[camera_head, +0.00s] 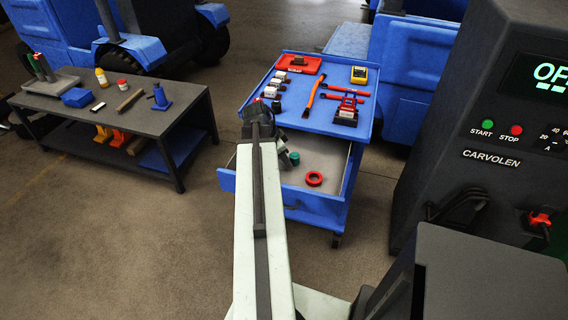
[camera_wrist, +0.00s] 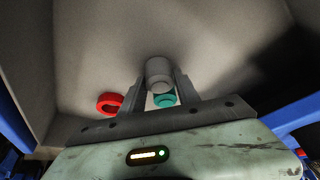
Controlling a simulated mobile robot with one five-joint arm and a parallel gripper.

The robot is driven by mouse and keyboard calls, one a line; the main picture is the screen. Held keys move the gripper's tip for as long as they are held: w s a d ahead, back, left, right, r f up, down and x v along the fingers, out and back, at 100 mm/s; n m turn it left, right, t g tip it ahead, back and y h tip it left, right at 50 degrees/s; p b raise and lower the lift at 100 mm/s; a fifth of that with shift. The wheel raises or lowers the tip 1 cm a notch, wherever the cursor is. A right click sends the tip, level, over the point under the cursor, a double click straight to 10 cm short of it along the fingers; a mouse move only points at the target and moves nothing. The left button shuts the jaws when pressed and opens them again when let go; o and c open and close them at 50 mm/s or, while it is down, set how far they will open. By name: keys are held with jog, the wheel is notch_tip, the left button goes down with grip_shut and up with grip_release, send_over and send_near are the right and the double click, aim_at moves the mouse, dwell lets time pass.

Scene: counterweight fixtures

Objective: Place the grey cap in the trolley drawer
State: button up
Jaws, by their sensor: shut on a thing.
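The grey cap (camera_wrist: 159,72) is a short grey cylinder in the wrist view, held between the two fingers of my gripper (camera_wrist: 160,84). My gripper is shut on it, over the open trolley drawer (camera_head: 332,155). The drawer's pale floor (camera_wrist: 100,45) fills most of the wrist view. I cannot tell whether the cap touches that floor. In the head view my arm hides most of the gripper and the left part of the drawer.
In the drawer are a red ring (camera_head: 314,179) and a teal piece (camera_wrist: 165,99) close by the cap. The blue trolley top (camera_head: 300,107) carries several tools. A dark workbench (camera_head: 150,122) stands left and a dark machine (camera_head: 480,120) right.

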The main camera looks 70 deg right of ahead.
jog(key=o, duration=0.4)
jog(key=shift+f, duration=0.15)
jog(key=o, duration=0.4)
jog(key=shift+o, duration=0.2)
jog(key=shift+r, duration=0.45)
jog(key=p+v, duration=1.1)
jog(key=shift+a+r, duration=0.2)
jog(key=shift+r, duration=0.05)
jog(key=shift+w, duration=0.15)
